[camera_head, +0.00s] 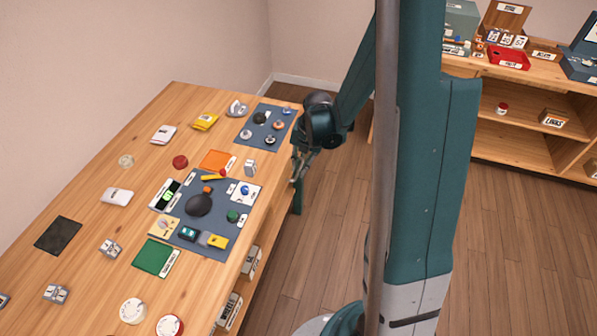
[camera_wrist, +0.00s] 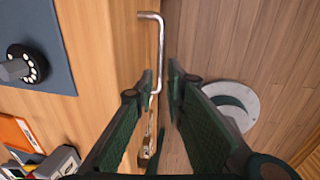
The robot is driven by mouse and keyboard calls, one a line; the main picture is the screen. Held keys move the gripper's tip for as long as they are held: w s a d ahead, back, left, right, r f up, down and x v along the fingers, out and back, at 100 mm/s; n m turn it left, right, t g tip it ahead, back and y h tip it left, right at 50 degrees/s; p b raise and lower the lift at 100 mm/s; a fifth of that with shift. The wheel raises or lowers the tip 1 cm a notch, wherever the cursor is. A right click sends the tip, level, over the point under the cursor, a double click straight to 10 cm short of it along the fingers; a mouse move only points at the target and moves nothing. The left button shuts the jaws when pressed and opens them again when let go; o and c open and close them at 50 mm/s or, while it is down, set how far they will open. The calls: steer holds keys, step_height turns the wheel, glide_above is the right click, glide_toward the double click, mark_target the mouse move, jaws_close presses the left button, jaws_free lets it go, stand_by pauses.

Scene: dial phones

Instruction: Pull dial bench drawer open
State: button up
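The dial bench (camera_head: 130,147) is a light wooden table on the left of the head view. A silver bar handle (camera_wrist: 161,45) stands out from the bench's front side in the wrist view; the drawer front is seen too steeply to make out clearly. My gripper (camera_head: 297,178) is beside the bench's right edge in the head view. In the wrist view my gripper (camera_wrist: 161,84) is open, its two dark fingers apart. The handle's lower end lies at the gap, close to the left fingertip; I cannot tell whether they touch.
A blue-grey mat (camera_head: 244,130) with several knobs lies on the bench near my gripper. More dials and cards cover a second mat (camera_head: 222,247). Bare wooden floor (camera_head: 325,235) lies right of the bench. A shelf (camera_head: 500,130) stands at the back right.

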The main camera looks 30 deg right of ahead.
steer(key=shift+w+a+f, duration=0.1)
steer(key=shift+f, duration=0.5)
steer(key=shift+w+a+f, duration=0.1)
steer(key=shift+f, duration=0.5)
jaws_close()
steer(key=shift+d, duration=0.1)
steer(key=s+d+b, duration=0.2)
steer(key=s+d, duration=1.1)
steer(key=shift+s+d, duration=0.25)
steer(key=shift+s, duration=0.05)
jaws_free()
steer(key=shift+r, duration=0.2)
